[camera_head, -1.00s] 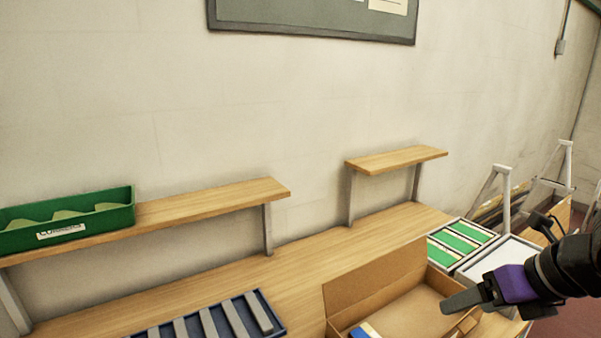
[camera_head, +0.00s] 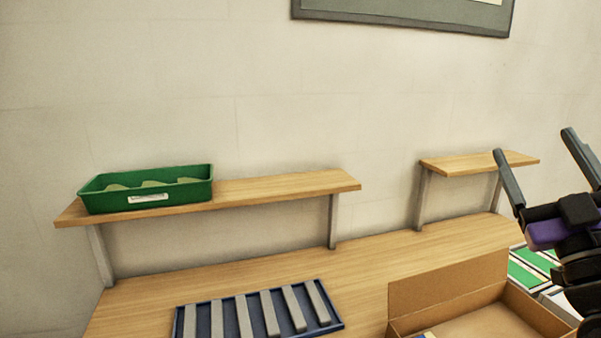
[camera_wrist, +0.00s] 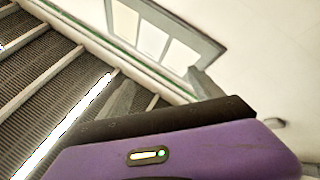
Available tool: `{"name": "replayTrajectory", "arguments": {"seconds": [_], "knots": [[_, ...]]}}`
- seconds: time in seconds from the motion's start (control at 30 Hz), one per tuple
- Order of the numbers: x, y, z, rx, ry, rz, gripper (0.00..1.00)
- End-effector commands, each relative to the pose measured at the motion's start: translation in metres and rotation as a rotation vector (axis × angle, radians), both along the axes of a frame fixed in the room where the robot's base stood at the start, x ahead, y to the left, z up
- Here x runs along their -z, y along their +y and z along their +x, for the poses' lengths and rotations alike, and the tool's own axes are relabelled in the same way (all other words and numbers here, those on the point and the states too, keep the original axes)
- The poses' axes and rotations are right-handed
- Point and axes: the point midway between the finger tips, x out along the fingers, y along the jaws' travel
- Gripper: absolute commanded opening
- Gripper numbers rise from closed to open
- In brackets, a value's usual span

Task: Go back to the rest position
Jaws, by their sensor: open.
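My gripper (camera_head: 536,165) is at the right edge of the head view, raised above the right end of the bench. Its two dark fingers point up and stand wide apart, with nothing between them. Its purple body is partly cut off by the frame edge. In the wrist view the purple housing fills the bottom, and a grey finger (camera_wrist: 120,101) shows against the ceiling.
On the wooden bench (camera_head: 250,276) are a blue tray (camera_head: 178,322) with several grey bars and an open cardboard box (camera_head: 445,288). A green bin (camera_head: 150,202) sits on the left shelf (camera_head: 280,187). Green-and-white panels (camera_head: 530,268) lie beyond the box. A second shelf (camera_head: 475,164) stands right.

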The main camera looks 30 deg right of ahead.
Motion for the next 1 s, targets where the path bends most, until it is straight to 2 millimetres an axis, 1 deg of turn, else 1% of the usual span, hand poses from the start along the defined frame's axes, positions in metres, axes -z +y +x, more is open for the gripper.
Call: {"name": "replayTrajectory", "arguments": {"seconds": [0.03,0.17,0.27,0.3,0.37,0.4,0.47,0.5,0.57,0.6,0.67,0.7,0.77,0.8,0.87,0.97,1.0], "knots": [[0.017,0.005,0.002,-0.029,-0.055,0.077,0.76],[0.055,0.016,0.0,-0.082,-0.178,0.251,0.76],[0.091,0.03,0.001,-0.118,-0.238,0.374,0.76],[0.106,0.037,0.001,-0.133,-0.256,0.419,0.76],[0.129,0.049,0.001,-0.152,-0.273,0.484,0.76],[0.145,0.058,0.0,-0.164,-0.278,0.525,0.76],[0.169,0.073,-0.001,-0.181,-0.278,0.581,0.76],[0.186,0.084,-0.002,-0.193,-0.272,0.617,0.76],[0.209,0.101,-0.005,-0.211,-0.256,0.666,0.76],[0.226,0.113,-0.007,-0.224,-0.239,0.697,0.76],[0.248,0.131,-0.012,-0.241,-0.207,0.738,0.76],[0.263,0.144,-0.016,-0.254,-0.18,0.759,0.76],[0.283,0.162,-0.022,-0.271,-0.136,0.787,0.76],[0.296,0.173,-0.028,-0.282,-0.104,0.803,0.76],[0.315,0.19,-0.036,-0.301,-0.048,0.823,0.76],[0.346,0.219,-0.054,-0.334,0.065,0.841,0.76],[0.359,0.231,-0.062,-0.349,0.117,0.844,0.76]]}}
